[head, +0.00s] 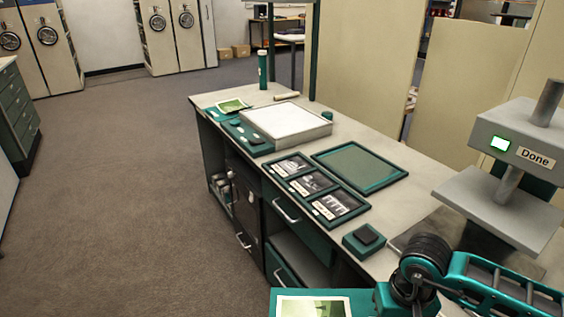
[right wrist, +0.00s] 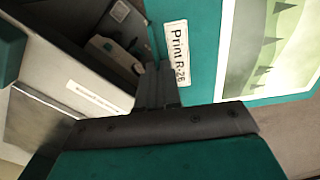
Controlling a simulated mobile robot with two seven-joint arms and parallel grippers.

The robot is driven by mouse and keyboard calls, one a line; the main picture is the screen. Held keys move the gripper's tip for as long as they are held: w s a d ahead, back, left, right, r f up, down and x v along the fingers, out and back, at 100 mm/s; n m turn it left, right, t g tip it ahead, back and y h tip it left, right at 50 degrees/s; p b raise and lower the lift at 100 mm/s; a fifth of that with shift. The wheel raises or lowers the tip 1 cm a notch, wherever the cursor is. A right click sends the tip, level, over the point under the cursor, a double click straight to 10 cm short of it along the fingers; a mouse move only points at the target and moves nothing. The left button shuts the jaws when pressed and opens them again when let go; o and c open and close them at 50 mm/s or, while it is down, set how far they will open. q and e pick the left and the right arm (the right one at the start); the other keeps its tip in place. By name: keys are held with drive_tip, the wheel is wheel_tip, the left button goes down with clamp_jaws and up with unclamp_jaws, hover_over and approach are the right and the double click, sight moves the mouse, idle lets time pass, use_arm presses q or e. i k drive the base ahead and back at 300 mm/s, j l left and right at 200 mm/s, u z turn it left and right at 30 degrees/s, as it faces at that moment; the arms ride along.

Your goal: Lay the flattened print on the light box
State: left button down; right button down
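The print (head: 312,307), a green landscape with a pale border, lies on a teal board (head: 364,296) at the bottom of the head view. My right gripper (right wrist: 157,85) looks shut on the board's edge, fingers close together; the exact contact is partly hidden. The light box (head: 290,121), a white-topped low box, stands on the bench's far part with its top bare. My left gripper is not in view.
The long bench (head: 390,200) carries a framed green mat (head: 360,167), a tray of three photographs (head: 312,184) and a small teal block (head: 363,240). A press (head: 510,190) marked "Done" stands at right. Another green print (head: 232,105) lies beside the light box. Carpet at left is clear.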

sight(287, 118)
drive_tip(key=i+j, duration=0.2)
drive_tip(key=j, duration=0.15)
drive_tip(key=i+j+z, duration=0.15)
drive_tip(key=i+j, duration=0.25)
drive_tip(key=j, duration=0.3)
drive_tip(key=i+j+z, duration=0.15)
drive_tip(key=j, duration=0.2)
drive_tip(key=i+j, duration=0.25)
drive_tip(key=j, duration=0.15)
drive_tip(key=i+j+z, duration=0.1)
drive_tip(key=j, duration=0.25)
drive_tip(key=i+j+z, duration=0.1)
drive_tip(key=i+j, duration=0.15)
drive_tip(key=j, duration=0.15)
drive_tip(key=i+j, duration=0.15)
drive_tip(key=j, duration=0.25)
drive_tip(key=z, duration=0.05)
